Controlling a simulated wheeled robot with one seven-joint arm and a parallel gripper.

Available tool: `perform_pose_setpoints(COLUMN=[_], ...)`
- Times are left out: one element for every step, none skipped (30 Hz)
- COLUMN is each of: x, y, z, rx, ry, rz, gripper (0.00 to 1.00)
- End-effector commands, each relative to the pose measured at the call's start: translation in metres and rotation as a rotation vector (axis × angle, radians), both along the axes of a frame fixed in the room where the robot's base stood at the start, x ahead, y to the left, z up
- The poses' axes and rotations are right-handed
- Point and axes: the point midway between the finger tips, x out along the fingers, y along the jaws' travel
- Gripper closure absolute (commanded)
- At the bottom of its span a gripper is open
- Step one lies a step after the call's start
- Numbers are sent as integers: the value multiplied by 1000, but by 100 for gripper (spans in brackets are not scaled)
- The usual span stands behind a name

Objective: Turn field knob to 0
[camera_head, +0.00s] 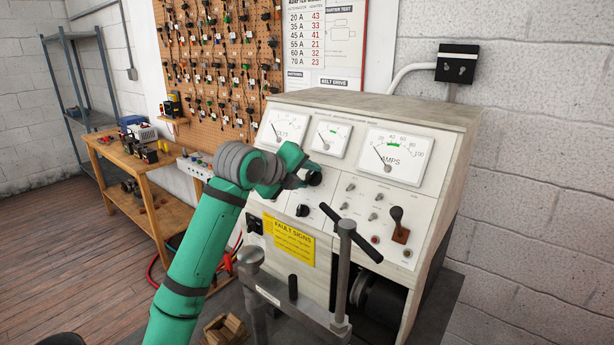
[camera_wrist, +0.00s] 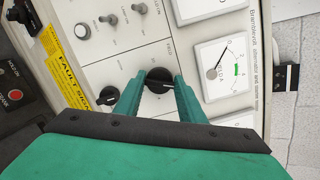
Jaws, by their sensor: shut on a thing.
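A round black knob (camera_wrist: 158,78) with a light pointer mark shows on the pale test panel in the wrist view. My gripper (camera_wrist: 160,88) is shut on it, with one green finger on each side. In the head view my gripper (camera_head: 300,178) reaches the panel below the middle gauge, and the same knob (camera_head: 314,179) shows at its tip. A second black knob (camera_wrist: 108,95) sits close by, left of the fingers in the wrist view.
The bench has a volts gauge (camera_head: 288,127), a middle gauge (camera_head: 330,138) and an amps gauge (camera_head: 392,156). Toggle switches and a red-brown lever (camera_head: 398,226) lie right of my gripper. A T-handled clamp (camera_head: 345,240) stands in front. A yellow fault sign (camera_head: 289,240) is below.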

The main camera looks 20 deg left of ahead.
Motion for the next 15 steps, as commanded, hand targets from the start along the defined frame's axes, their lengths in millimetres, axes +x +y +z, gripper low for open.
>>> perform_pose_setpoints(x=[0, 0, 0, 0, 0, 0, 0, 0, 0, 0, 0, 0, 0, 0, 0], y=[-1, -1, -2, -2, -2, -3, -3, -3, -4, -4, -4, -4, -4, -4, -4], z=[0, -1, -1, -1, -1, -1, -1, -1, -1, -1, -1, -1, -1, -2, -2], rx=[-34, -56, -84, -105, -126, -152, -171, -189, -211, -227, -243, -261, -276, -287, -302], ry=[15, 24, 33, 41, 50, 60, 68, 75, 82, 89, 94, 101, 106, 111, 116], rz=[19, 32, 49, 61, 73, 88, 100, 110, 123, 133, 142, 153, 161, 168, 178], gripper=[86, 86, 86, 86, 86, 86, 86, 86, 87, 87, 87, 86, 86, 86, 86])
